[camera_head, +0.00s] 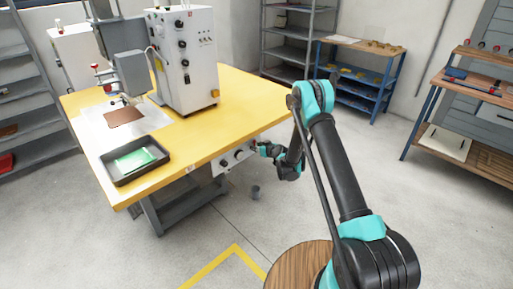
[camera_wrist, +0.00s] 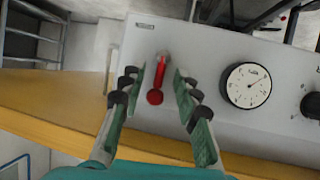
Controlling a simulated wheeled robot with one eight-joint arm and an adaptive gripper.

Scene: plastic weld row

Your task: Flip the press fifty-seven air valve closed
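The air valve shows in the wrist view as a red lever (camera_wrist: 160,75) with a round red end, on a light grey panel (camera_wrist: 205,50). The lever stands nearly upright in that picture. My gripper (camera_wrist: 159,84) is open, with one finger on each side of the lever and visible gaps to both. In the head view my gripper (camera_head: 259,148) is at the control panel (camera_head: 222,164) under the yellow table's edge. The valve itself cannot be made out there.
A round white gauge (camera_wrist: 248,86) and a black knob (camera_wrist: 311,105) sit right of the lever. The yellow table (camera_head: 210,135) overhangs the panel and carries a white machine (camera_head: 187,65) and a black tray (camera_head: 121,176). A wooden stool top (camera_head: 295,268) is near my arm.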

